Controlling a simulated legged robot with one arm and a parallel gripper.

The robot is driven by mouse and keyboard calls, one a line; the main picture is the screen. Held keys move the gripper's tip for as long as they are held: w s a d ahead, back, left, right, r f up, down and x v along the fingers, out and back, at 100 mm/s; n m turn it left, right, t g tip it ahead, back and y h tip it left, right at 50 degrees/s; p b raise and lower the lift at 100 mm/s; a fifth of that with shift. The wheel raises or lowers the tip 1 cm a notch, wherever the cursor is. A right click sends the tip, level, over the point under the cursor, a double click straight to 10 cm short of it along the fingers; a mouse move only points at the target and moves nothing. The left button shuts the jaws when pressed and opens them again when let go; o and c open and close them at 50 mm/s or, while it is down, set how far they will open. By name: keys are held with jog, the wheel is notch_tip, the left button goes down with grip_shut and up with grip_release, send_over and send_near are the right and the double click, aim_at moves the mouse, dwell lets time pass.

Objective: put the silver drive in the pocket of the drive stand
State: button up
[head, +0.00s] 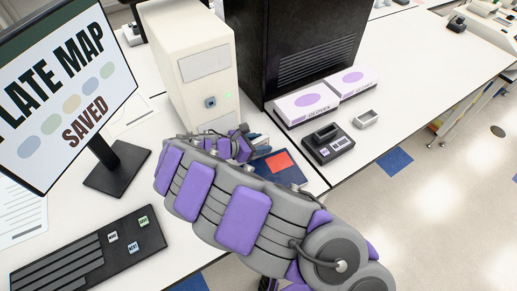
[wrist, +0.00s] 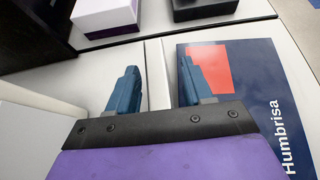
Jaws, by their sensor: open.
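My gripper (head: 257,142) is low at the right of the beige tower's front, partly hidden by my wrist. In the wrist view my gripper (wrist: 158,88) has its two blue fingers apart, with nothing held between them. White desk and a booklet edge show beyond them.
The beige tower (head: 195,60) stands just behind my gripper. A dark blue and red booklet (head: 285,172) lies beside it. A black device (head: 328,145), glove boxes (head: 306,103) and a black cabinet (head: 300,50) are to the right. A monitor (head: 65,95) and keyboard (head: 85,255) are left.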

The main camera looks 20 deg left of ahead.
grip_shut()
dwell(0.4)
jog(key=shift+r, duration=0.2)
